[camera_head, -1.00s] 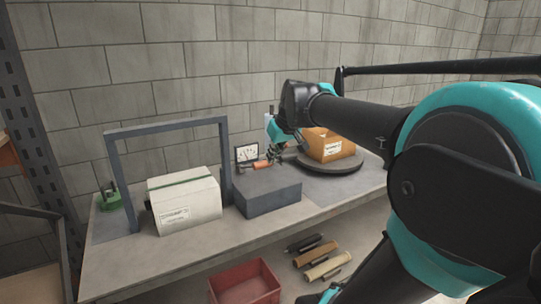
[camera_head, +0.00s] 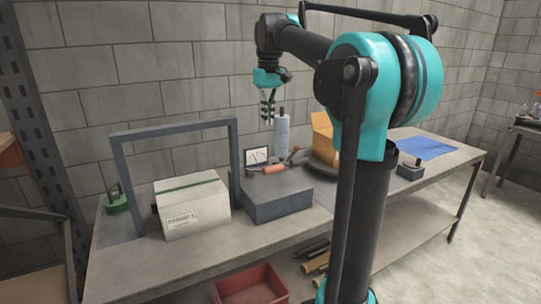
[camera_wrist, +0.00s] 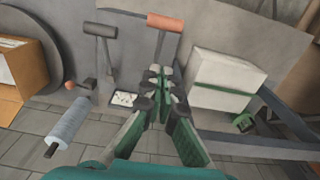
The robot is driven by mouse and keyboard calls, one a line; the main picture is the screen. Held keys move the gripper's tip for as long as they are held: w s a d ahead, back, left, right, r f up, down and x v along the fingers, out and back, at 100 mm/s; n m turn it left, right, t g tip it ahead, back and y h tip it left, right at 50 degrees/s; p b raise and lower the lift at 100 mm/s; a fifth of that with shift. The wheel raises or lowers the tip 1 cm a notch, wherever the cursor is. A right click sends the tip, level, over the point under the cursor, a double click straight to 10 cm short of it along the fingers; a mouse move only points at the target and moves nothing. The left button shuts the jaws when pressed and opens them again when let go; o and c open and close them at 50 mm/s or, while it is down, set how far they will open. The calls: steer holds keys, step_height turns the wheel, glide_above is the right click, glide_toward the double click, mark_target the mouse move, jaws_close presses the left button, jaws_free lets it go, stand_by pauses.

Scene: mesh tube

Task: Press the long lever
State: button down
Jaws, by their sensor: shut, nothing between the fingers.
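A lever with an orange handle (camera_head: 273,169) stands out over a dark grey block (camera_head: 280,196) on the bench. The wrist view shows this orange-handled lever (camera_wrist: 165,22) and a second lever with a dark grey handle (camera_wrist: 100,30) beside it, on the left. I cannot tell which of the two is longer. My gripper (camera_head: 267,116) is in the air above the levers, near the wall, touching nothing. In the wrist view my gripper (camera_wrist: 157,74) has its fingertips together and empty, apart from both levers. The lever bases are partly hidden.
A pale cylinder (camera_head: 281,133) and a cardboard box (camera_head: 323,138) are to the right. A white box (camera_head: 192,205) and a grey frame (camera_head: 118,170) stand left. A red bin (camera_head: 251,284) is below.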

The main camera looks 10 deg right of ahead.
steer(key=shift+w+r, duration=0.1)
steer(key=shift+r, duration=0.05)
step_height(320, 180, down, 10)
steer(key=shift+f, duration=0.15)
steer(key=shift+s+d+f, duration=0.25)
steer(key=shift+s+f, duration=0.55)
steer(key=shift+s, duration=0.05)
steer(key=shift+s+d+f, duration=0.15)
steer(key=shift+s+f, duration=0.3)
steer(key=shift+f, duration=0.05)
steer(key=shift+f, duration=0.1)
